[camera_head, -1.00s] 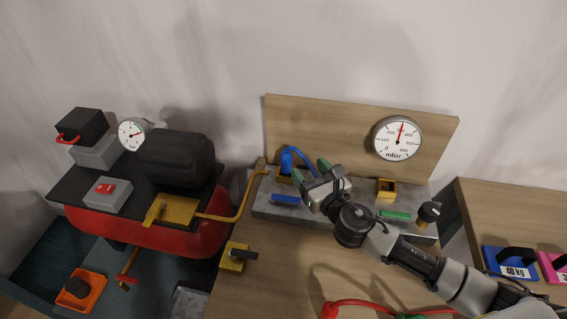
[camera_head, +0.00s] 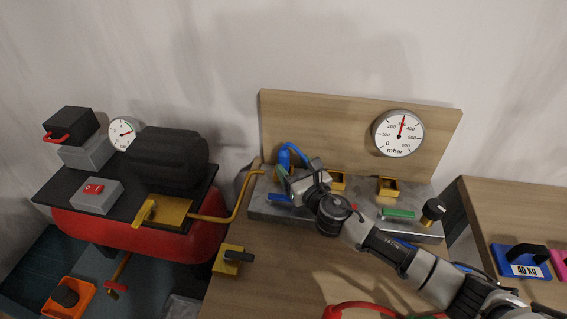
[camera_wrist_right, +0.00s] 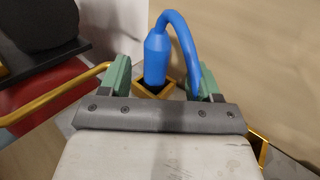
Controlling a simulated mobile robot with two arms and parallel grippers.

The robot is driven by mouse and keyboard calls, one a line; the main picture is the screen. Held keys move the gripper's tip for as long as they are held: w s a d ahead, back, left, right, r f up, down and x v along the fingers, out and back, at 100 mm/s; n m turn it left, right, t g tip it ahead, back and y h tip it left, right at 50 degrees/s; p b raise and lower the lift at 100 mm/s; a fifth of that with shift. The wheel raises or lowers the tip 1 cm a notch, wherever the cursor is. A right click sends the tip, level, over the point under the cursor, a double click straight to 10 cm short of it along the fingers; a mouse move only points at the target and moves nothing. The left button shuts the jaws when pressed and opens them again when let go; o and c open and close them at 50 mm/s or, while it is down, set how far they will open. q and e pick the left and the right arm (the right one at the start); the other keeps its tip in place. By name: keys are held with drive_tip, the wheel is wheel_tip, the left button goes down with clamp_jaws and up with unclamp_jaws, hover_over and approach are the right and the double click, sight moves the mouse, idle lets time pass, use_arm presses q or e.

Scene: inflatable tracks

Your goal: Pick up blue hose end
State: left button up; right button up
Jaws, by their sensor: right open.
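The blue hose end (camera_head: 284,158) stands upright at the left of the grey block on the wooden bench. In the right wrist view the blue hose end (camera_wrist_right: 156,58) is a thick blue cylinder rising from a square yellow holder (camera_wrist_right: 166,88), with its thin hose curving over to the right. My right gripper (camera_head: 297,166) is beside it in the head view. In the wrist view its two green fingers (camera_wrist_right: 164,74) are open, one on each side of the hose end; the curved hose passes close to the right finger, and I cannot tell if they touch. My left gripper is not in view.
Two more yellow holders stand on the grey block (camera_head: 362,213), one at the middle (camera_head: 338,181) and one farther right (camera_head: 388,187). A wooden backboard (camera_head: 300,115) with a gauge (camera_head: 398,133) rises behind. A yellow pipe (camera_head: 242,195) runs at the left, from the red compressor tank (camera_head: 140,235).

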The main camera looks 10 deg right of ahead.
sight(287, 159)
drive_tip(key=x, duration=0.5)
drive_tip(key=shift+s+a+r, duration=0.1)
drive_tip(key=shift+a+r, duration=0.05)
drive_tip(key=c, duration=1)
drive_tip(key=shift+r, duration=0.15)
drive_tip(key=shift+c, duration=0.2)
